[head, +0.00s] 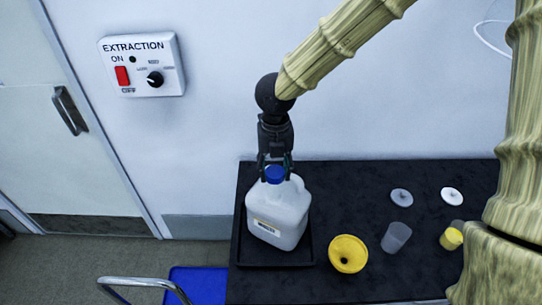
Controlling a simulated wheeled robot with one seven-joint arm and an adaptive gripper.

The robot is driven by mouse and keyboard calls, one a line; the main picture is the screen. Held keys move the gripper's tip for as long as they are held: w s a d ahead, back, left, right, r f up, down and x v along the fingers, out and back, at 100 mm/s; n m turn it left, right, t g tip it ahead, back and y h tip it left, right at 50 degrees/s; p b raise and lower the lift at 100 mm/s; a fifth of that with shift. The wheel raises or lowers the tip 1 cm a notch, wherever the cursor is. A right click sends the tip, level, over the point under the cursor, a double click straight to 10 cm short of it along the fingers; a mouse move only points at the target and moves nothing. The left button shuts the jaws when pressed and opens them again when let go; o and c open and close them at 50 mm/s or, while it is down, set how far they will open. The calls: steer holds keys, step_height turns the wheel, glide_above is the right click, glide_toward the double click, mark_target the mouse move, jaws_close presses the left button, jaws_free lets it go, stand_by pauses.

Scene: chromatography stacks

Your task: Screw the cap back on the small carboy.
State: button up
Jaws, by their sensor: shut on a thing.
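The small carboy (280,215) is a white, squarish plastic container with a label on its front. It stands upright in a black tray (273,257) at the left end of the dark bench. The blue cap (275,174) is at the carboy's mouth, directly below my gripper (274,166). My gripper points down and its fingers are shut on the cap. I cannot tell from this view whether the cap touches the neck or how far it is threaded.
On the dark bench (330,195), right of the carboy, are a yellow funnel (348,254), a translucent cup (396,237), a yellow-topped piece (452,238) and two pale discs (402,196) (452,195). An extraction switch panel (142,65) is on the wall. A metal rail (140,284) stands front left.

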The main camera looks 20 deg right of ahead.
mark_target(274, 189)
steer(key=shift+f+b, duration=2)
steer(key=shift+b, duration=0.15)
steer(key=shift+r+p, duration=0.1)
steer(key=shift+p, duration=0.6)
steer(key=shift+f+b, duration=0.75)
steer(key=shift+f, duration=0.95)
steer(key=o, duration=0.9)
steer(key=shift+a, duration=0.1)
steer(key=c, duration=1.1)
